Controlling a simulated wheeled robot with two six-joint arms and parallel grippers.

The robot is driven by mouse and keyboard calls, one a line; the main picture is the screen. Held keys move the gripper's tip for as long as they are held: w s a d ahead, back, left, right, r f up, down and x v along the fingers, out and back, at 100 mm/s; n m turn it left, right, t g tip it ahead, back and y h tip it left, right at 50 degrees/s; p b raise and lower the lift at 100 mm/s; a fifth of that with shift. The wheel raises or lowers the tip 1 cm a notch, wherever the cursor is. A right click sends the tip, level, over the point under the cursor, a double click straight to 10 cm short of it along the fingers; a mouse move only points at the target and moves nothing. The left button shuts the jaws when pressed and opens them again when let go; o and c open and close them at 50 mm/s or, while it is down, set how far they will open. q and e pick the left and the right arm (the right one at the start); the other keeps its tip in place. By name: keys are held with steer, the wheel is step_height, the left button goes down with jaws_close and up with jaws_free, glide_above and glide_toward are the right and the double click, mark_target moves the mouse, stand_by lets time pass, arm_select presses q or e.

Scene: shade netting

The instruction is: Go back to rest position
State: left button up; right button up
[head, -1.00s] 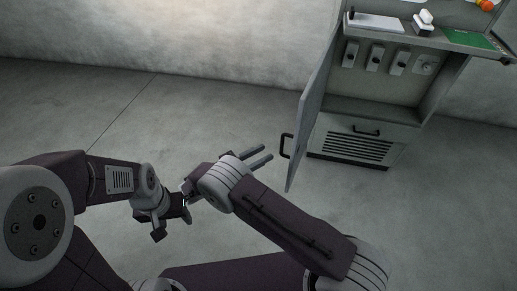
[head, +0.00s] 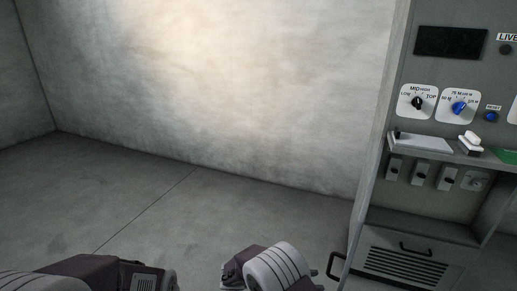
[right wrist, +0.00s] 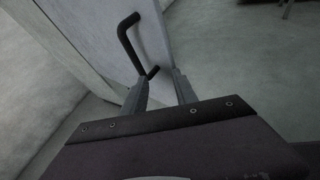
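My right gripper shows in the right wrist view (right wrist: 162,77), with its two grey fingers parted and nothing between them. Its tips are in front of a pale cabinet door, close to the lower end of the door's black handle (right wrist: 128,42); I cannot tell if they touch it. In the head view, only the wrist part of my right arm shows at the bottom middle, and its fingers are hidden. My left arm shows at the bottom left of the head view, but its gripper is below the frame.
A grey cabinet (head: 450,75) with dials stands at the right. Its door (head: 362,220) stands open toward me, with the handle (head: 335,266) near my right wrist. A shelf holds a white block (head: 470,141) and a green board (head: 509,157). Floor to the left is clear.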

steer(key=s+d+m+g+y, duration=0.2)
steer(key=s+m+g+y, duration=0.1)
steer(key=s+m+y, duration=1.15)
step_height(320, 180, up, 21)
steer(key=m+t+p, duration=0.1)
steer(key=m+p, duration=0.4)
steer(key=p, duration=1.4)
steer(key=shift+s+f+t, duration=0.2)
steer(key=shift+s+t, duration=0.15)
steer(key=shift+t, duration=0.05)
